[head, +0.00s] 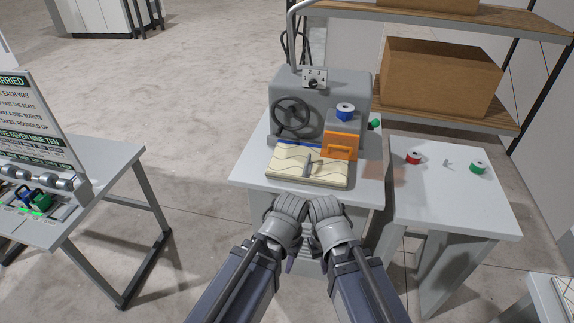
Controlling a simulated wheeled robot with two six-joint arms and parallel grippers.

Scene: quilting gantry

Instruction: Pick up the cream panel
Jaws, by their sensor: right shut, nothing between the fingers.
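The cream panel (288,169) has wavy dark lines and lies flat on the bed in front of the grey machine (354,92). A small dark grey upright piece (309,166) stands at the middle of the panel; I cannot tell if it is fixed to it. My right gripper (324,205) is shut and empty, just in front of the table's near edge, below the panel in the picture. My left gripper (290,206) is beside it on the left, and its fingertips are not clear. Neither gripper appears to touch the panel.
An orange block (342,146) stands at the panel's back right, with a blue spool (345,111) above it. A side table (452,205) at right holds a red spool (414,158) and a green spool (478,167). A sign board (30,125) stands on the left table (108,162).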

